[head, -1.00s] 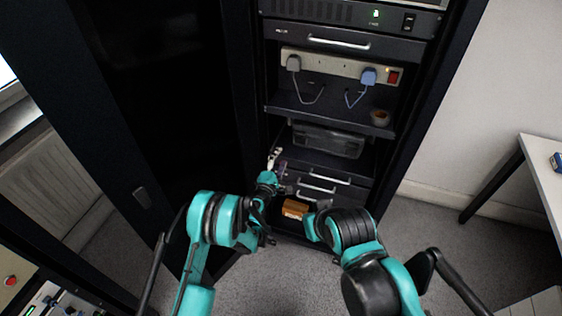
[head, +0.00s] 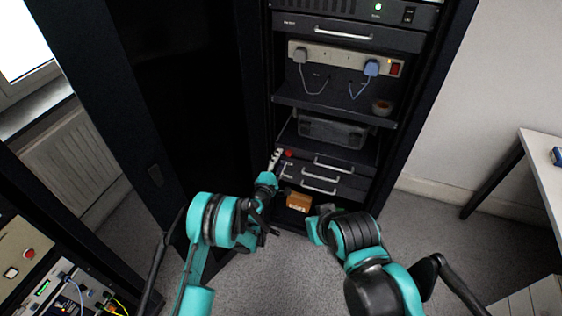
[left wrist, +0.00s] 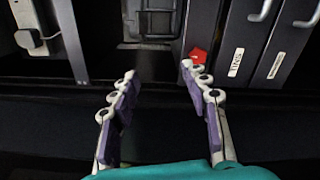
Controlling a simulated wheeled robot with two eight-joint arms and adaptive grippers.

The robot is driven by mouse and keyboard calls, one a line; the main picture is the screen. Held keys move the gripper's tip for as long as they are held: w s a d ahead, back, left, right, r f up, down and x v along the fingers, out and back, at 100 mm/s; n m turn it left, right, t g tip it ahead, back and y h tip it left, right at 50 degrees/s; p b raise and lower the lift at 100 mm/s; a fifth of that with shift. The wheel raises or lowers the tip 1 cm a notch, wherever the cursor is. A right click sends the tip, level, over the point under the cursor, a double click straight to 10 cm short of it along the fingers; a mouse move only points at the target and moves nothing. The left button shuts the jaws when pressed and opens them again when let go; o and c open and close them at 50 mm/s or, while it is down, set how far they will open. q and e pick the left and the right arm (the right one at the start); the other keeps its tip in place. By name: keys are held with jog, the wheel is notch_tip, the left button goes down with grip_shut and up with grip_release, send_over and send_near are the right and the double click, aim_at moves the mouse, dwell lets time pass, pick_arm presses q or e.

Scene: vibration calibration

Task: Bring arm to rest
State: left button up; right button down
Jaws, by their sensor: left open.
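My left gripper (head: 277,158) is in front of the lower part of the open rack, beside the drawer handles. In the left wrist view its two fingers (left wrist: 158,85) with purple pads stand apart with nothing between them. A red object (left wrist: 198,55) lies just beyond the right fingertip, and it also shows in the head view (head: 288,153). My right arm (head: 350,238) is bent in front of the rack on the right, and its gripper cannot be made out.
A brown box (head: 299,202) sits at the bottom. A white table (head: 545,165) stands right; instruments (head: 60,285) stand lower left.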

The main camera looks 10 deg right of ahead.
dwell(0.3)
pick_arm(q)
jog(key=a+r+m+g, duration=0.2)
jog(key=a+r+m, duration=0.2)
jog(key=r, duration=0.9)
jog(key=s+a+r+m+g+y, duration=0.1)
jog(key=s+a+r+m, duration=0.4)
jog(key=s+a+r, duration=0.3)
jog(key=s+a+f+m+g+y, duration=0.1)
jog(key=s+a+y, duration=0.3)
jog(key=s+a, duration=0.8)
jog(key=s+a+f+m+g+y, duration=0.1)
jog(key=s+a+m+g+y, duration=0.2)
jog(key=s+a, duration=0.9)
jog(key=s+m+y, duration=0.1)
jog(key=s+y, duration=0.1)
jog(key=s, duration=0.4)
jog(key=shift+s+a+f+g, duration=0.3)
jog(key=shift+f+g, duration=0.1)
